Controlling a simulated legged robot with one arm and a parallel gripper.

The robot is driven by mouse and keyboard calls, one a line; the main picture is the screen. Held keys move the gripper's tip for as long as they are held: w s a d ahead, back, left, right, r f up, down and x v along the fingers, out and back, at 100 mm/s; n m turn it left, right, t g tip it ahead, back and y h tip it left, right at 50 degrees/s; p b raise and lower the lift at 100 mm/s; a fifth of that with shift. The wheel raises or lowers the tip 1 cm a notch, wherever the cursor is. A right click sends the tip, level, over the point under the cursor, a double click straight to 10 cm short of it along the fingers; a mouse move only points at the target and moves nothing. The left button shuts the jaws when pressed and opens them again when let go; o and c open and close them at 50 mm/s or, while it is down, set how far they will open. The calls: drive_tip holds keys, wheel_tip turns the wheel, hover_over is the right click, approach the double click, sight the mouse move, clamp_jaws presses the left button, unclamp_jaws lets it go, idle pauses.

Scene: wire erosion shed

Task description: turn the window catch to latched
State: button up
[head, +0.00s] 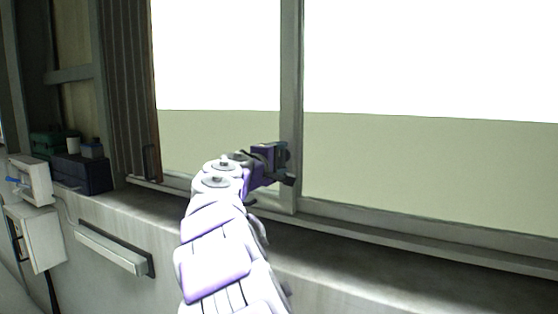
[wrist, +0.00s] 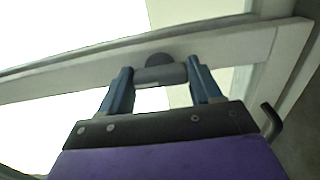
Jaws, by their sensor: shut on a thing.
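The window catch (wrist: 160,74) shows in the wrist view as a dark grey, rounded piece on the pale window frame (wrist: 230,45). My gripper (wrist: 159,70) has one blue finger on each side of it and is shut on it. In the head view my gripper (head: 277,161) is at the upright window bar (head: 291,80), low down near the sill. There the catch is mostly hidden by my gripper, and I cannot tell its angle.
A concrete sill (head: 370,270) runs below the window. At the left are a slatted shutter (head: 128,90), a dark blue box (head: 82,174), a white wall box (head: 35,238) and a pale bar (head: 110,247). A dark bent handle (wrist: 272,122) is right of my gripper in the wrist view.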

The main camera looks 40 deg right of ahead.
drive_tip(key=shift+d+f, duration=0.1)
drive_tip(key=shift+f, duration=0.2)
drive_tip(key=o, duration=1)
drive_tip(key=shift+r, duration=0.1)
drive_tip(key=shift+o, duration=0.3)
drive_tip(key=shift+r, duration=0.1)
drive_tip(key=p+v, duration=0.2)
drive_tip(key=v, duration=1.5)
drive_tip(key=shift+a, duration=0.25)
